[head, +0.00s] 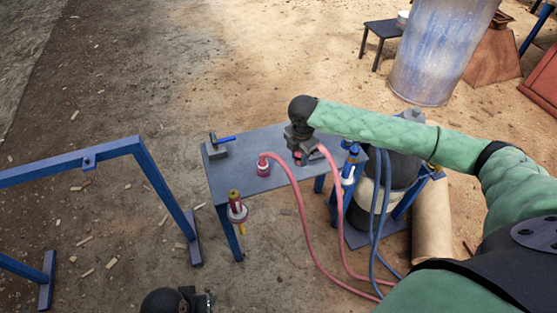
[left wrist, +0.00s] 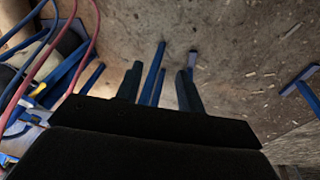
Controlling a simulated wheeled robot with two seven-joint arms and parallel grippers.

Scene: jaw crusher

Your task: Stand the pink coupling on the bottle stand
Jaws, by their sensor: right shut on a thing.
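My right gripper (head: 299,155) is over the right part of the blue-grey table in the head view. It is shut on a small pink piece, taken to be the pink coupling (head: 297,155), mostly hidden by the gripper. A pink hose runs down from beside the gripper. The bottle stand (head: 357,238), a blue frame around a dark bottle (head: 399,167), is right of the table. My left gripper shows in the left wrist view (left wrist: 160,85), its fingers apart with nothing seen between them.
The table (head: 225,178) carries a blue-handled tool (head: 222,140) on a grey block. A red-and-yellow tool (head: 236,205) hangs at its front edge. Blue hoses (head: 378,220) hang by the bottle.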

